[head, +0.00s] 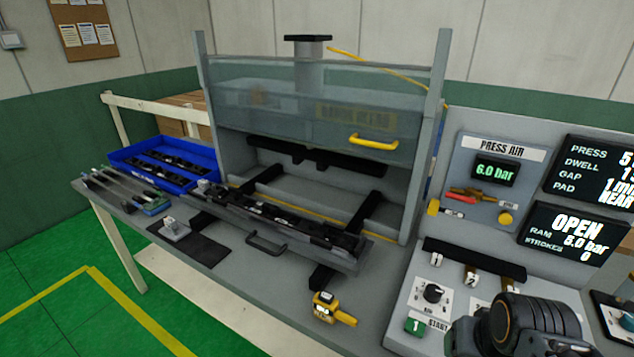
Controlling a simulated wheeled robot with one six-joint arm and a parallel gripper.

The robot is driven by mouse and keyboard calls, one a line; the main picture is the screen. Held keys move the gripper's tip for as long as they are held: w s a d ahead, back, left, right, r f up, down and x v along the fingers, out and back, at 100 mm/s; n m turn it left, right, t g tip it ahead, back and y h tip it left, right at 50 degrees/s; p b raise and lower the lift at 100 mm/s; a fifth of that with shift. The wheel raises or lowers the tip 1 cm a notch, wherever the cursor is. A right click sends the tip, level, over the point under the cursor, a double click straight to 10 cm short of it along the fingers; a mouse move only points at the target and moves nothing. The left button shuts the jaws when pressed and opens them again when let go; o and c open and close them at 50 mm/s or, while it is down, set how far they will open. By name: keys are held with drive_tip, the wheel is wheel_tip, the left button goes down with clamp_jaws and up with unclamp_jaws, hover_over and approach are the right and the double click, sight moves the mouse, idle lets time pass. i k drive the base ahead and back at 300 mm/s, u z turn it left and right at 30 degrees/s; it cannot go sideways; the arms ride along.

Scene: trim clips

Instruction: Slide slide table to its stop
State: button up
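The slide table (330,256) is a long grey tray with a dark trim part (283,217) lying along it. It sits out in front of the press (425,140), across dark rails (363,205) that run back under the press. A dark bar handle (266,243) is on its front side. The clear guard (290,110) with a yellow handle (375,142) is raised above the opening. Dark, rounded parts of my arm show at the bottom right. The gripper fingers cannot be seen, and nothing of mine touches the slide table.
A blue bin (168,182) with dark parts stands at the left, beside several tools (120,192). A small grey block on a dark mat (207,252) and a yellow-black device (330,308) lie at the front. The control panel (432,292) with a green start button is at the right.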

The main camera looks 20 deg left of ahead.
sight(322, 251)
drive_tip(key=u, duration=1.35)
drive_tip(key=k, duration=0.35)
drive_tip(key=u, duration=1.45)
drive_tip(key=i, duration=1.15)
drive_tip(key=z, duration=0.7)
